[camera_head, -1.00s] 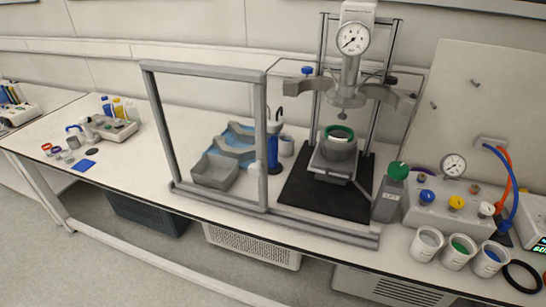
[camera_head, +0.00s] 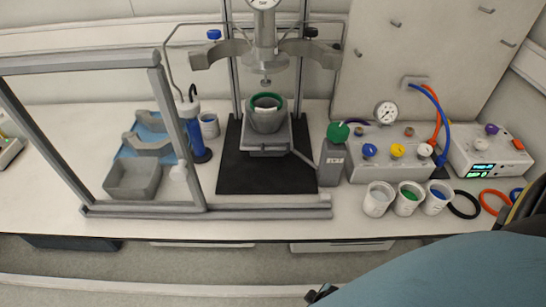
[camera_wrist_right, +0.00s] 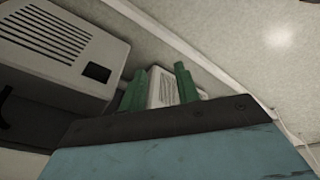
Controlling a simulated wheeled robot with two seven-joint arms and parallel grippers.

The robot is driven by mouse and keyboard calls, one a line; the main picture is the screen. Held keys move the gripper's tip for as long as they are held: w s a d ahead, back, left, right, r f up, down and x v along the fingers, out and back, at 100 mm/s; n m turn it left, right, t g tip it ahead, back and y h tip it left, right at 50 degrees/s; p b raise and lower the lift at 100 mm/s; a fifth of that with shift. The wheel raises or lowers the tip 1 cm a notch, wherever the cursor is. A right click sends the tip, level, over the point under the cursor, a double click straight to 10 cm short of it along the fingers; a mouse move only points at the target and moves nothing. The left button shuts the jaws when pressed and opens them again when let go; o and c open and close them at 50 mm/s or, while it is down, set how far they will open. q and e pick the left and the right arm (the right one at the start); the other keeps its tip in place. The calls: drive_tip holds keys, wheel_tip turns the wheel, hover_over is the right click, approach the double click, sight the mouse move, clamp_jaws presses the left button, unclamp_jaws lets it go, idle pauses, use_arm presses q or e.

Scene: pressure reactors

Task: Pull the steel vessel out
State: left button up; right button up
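The steel vessel (camera_head: 266,121) is a grey cup with a green ring on its rim. It sits upright in the heater block (camera_head: 268,148) on the black base of the reactor stand, below the raised head (camera_head: 264,50) and its open clamp halves. My blue arm crosses the lower right of the head view. My left gripper is in neither view.
A green-capped bottle (camera_head: 333,160), a valve box with a gauge (camera_head: 386,113) and several white cups (camera_head: 378,200) stand to the right. The bench front is narrow.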

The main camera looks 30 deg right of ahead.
sight(276, 151)
drive_tip(key=w+d+r+t+b, duration=0.1)
drive_tip(key=w+r, duration=0.2)
drive_tip(key=r, duration=0.4)
drive_tip(key=w+r+t+h, duration=0.1)
drive_tip(key=w+r, duration=0.2)
drive_tip(key=r, duration=0.3)
drive_tip(key=w+d+r+t+b, duration=0.1)
drive_tip(key=w+r, duration=0.3)
drive_tip(key=r, duration=0.3)
drive_tip(key=w+d+r+n+t, duration=0.1)
drive_tip(key=w, duration=0.1)
drive_tip(key=w+d+r+n+t+h, duration=0.1)
drive_tip(key=w+d, duration=0.1)
drive_tip(key=w+d+r+n+t+h, duration=0.1)
drive_tip(key=w, duration=0.1)
drive_tip(key=shift+w+d+r+n+t, duration=0.2)
drive_tip(key=shift+w+d+n+t, duration=0.05)
drive_tip(key=shift+d+n+t, duration=0.15)
drive_tip(key=w+d+r+n+t+y, duration=0.1)
drive_tip(key=w+r+n+t, duration=0.5)
drive_tip(key=w+n, duration=0.2)
drive_tip(key=x, duration=0.4)
drive_tip(key=b+x, duration=0.1)
drive_tip(key=x, duration=0.7)
drive_tip(key=shift+w+d+f, duration=0.15)
drive_tip(key=shift+w+f, duration=0.15)
drive_tip(key=shift+f, duration=0.1)
clamp_jaws()
